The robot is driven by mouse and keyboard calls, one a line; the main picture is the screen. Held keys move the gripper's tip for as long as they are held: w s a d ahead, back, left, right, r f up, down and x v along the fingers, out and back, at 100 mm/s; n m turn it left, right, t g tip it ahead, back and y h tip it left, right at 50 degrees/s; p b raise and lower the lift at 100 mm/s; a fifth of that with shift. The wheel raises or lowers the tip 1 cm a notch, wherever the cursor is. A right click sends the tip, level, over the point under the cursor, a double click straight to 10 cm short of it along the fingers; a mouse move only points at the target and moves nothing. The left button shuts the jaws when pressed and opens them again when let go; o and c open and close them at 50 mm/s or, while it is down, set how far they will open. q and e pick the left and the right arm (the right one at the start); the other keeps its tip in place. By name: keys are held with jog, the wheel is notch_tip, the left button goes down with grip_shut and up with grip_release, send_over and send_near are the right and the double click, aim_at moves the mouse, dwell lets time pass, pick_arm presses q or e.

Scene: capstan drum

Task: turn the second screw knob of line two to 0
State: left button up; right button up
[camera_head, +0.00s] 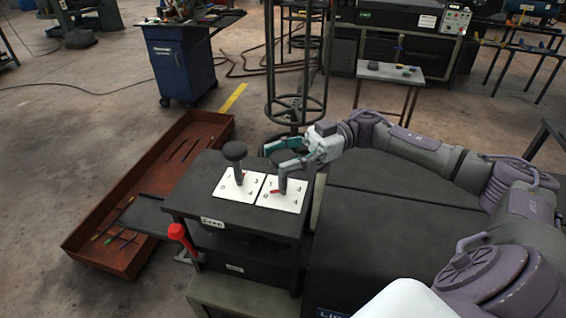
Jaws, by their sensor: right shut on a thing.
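Two dark screw knobs stand upright on the black table (190,190). The left knob (235,153) stands on a white number plate (230,191) with nothing touching it. The right knob (283,183) stands on a second white number plate (292,201). Each plate has a small red pointer by the knob's foot; the numerals are too small to read surely. My right gripper (275,157) reaches in from the right and is shut on the right knob near its top, with one teal finger on either side. The fingers hide part of the knob. My left gripper is out of view.
A red handle (181,236) sticks out at the table's front left corner, near a small label (212,222). A long rusty tray (150,160) lies on the floor to the left. A round-ringed metal frame (296,105) stands close behind the table.

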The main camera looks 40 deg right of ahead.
jog(key=shift+g, duration=0.3)
jog(key=o, duration=1.2)
jog(key=d, duration=1.2)
jog(key=shift+s, duration=0.35)
jog(key=shift+r, duration=0.1)
